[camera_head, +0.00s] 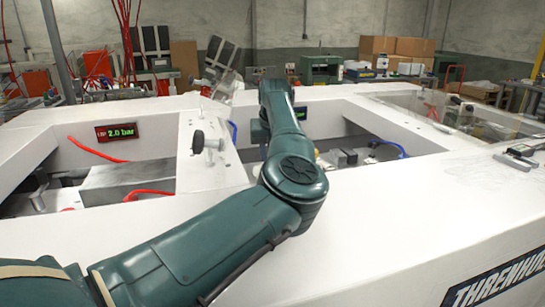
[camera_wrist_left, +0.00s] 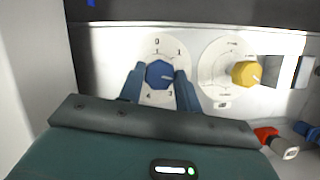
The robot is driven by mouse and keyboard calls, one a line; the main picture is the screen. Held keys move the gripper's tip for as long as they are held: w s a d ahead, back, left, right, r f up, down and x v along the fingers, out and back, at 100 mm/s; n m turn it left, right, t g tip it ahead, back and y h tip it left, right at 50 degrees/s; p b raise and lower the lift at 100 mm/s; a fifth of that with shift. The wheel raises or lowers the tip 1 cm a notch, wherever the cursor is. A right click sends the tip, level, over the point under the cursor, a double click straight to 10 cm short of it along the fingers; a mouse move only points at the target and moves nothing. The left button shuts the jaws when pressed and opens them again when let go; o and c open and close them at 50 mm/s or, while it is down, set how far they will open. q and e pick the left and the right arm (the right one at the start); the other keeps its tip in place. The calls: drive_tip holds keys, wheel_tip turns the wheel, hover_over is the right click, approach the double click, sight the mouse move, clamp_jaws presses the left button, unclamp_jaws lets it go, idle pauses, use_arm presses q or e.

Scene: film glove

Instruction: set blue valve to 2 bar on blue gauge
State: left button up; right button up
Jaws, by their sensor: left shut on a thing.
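In the left wrist view the blue valve (camera_wrist_left: 158,73) is a faceted blue knob on a white round dial with printed numbers. My left gripper (camera_wrist_left: 159,80) is shut on it, one finger on each side. A small pale mark on the knob points roughly right; the right finger hides the dial number there. In the head view my left arm reaches over the middle opening and hides its gripper and the blue valve. A small dark display with green figures (camera_head: 300,113) shows partly beside the arm; its reading is not legible. My right gripper is not in view.
A yellow knob (camera_wrist_left: 245,74) on its own dial sits close right of the blue one. Red and blue connectors lie at lower right. In the head view, a red-labelled gauge (camera_head: 116,131) reads 2.0 bar in the left opening. White bench walls (camera_head: 400,220) surround the openings.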

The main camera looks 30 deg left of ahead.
use_arm(q)
drive_tip(key=shift+m, duration=0.3)
drive_tip(key=o, duration=1)
drive_tip(key=shift+c, duration=0.2)
drive_tip(key=shift+r, duration=0.1)
drive_tip(key=b+v, duration=0.2)
drive_tip(key=v, duration=1.1)
drive_tip(key=shift+s+a, duration=0.1)
